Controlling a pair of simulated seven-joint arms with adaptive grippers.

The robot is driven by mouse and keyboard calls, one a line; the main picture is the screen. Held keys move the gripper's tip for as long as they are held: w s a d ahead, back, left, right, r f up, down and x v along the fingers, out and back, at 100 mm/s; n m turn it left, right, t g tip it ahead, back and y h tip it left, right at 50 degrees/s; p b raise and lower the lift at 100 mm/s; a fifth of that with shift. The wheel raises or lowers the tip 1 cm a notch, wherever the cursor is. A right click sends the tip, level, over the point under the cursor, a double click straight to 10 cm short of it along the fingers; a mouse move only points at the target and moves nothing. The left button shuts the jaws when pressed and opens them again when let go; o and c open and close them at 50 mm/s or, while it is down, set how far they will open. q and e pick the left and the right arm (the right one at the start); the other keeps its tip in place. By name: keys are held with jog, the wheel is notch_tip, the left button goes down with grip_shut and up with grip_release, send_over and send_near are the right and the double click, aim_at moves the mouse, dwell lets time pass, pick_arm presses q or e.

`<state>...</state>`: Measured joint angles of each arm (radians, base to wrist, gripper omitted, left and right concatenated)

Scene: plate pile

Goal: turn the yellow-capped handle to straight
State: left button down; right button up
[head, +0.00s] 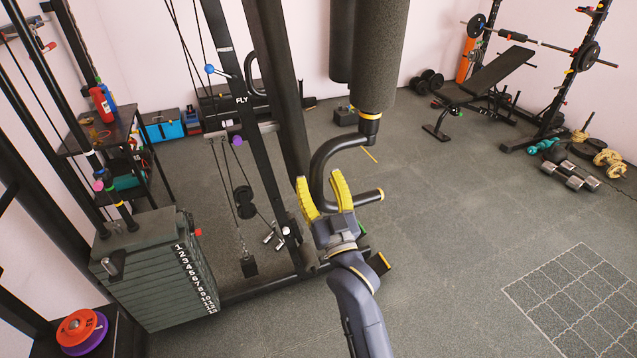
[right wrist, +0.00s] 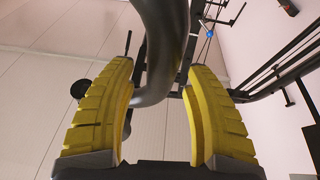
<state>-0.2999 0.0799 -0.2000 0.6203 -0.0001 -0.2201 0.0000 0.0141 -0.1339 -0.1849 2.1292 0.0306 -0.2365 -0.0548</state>
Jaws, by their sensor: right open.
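The handle (head: 322,160) is a dark curved bar hanging below a black foam pad on the machine. My right gripper (head: 319,177) has yellow fingers and is open, one finger on each side of the bar's lower bend. In the right wrist view the bar (right wrist: 165,50) passes between the open fingers (right wrist: 160,75); I cannot tell whether they touch it. The right gripper hides part of the lower bend. My left gripper is not in view.
The machine's upright (head: 246,110) stands left of the handle, with a weight stack (head: 150,275) further left. A machine foot with a yellow end (head: 378,263) lies low, right of my gripper. A bench (head: 490,75) and dumbbells (head: 567,175) are at the right.

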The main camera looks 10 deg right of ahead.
jog(key=v, duration=1.2)
dwell(0.5)
